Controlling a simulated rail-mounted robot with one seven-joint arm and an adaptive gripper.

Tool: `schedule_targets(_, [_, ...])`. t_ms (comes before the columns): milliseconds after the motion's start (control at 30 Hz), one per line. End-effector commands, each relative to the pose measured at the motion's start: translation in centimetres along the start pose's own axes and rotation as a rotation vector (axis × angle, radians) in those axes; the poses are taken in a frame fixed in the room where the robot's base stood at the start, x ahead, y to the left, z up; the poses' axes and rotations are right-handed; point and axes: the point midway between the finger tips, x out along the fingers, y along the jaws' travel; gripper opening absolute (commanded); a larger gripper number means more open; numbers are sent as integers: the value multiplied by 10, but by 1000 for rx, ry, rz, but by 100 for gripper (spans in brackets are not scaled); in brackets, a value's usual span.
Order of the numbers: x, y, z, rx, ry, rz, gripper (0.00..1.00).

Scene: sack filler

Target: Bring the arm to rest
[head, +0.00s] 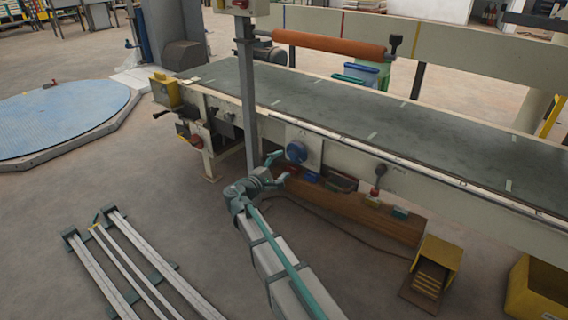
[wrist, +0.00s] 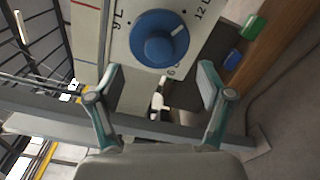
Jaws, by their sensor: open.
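My gripper (head: 277,168) is at the end of my outstretched arm in the head view, in front of the conveyor's near side and close to a blue dial (head: 296,152). In the wrist view the two fingers of my gripper (wrist: 160,88) stand wide apart with nothing between them. The blue dial shows there too (wrist: 159,38), just beyond the fingertips on a pale panel (wrist: 118,18) with printed numbers. The fingers look apart from the dial, though the exact distance is hard to tell.
A long conveyor (head: 330,105) with an orange roller (head: 330,43) runs across. A grey post (head: 247,100) stands close to my gripper. A wooden shelf (head: 390,222) holds small items below. A yellow pedal housing (head: 438,262) sits on the floor. Metal rails (head: 140,270) lie at lower left.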

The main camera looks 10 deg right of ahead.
Motion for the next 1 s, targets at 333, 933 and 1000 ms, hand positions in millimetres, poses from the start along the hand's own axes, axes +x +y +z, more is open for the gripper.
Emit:
schedule_targets(333, [-6,0,0,0,0,0,79])
schedule_targets(933, [-53,-145,38,255,12,-577,79])
schedule_targets(1000, [-69,-172,54,278,-8,-699,79])
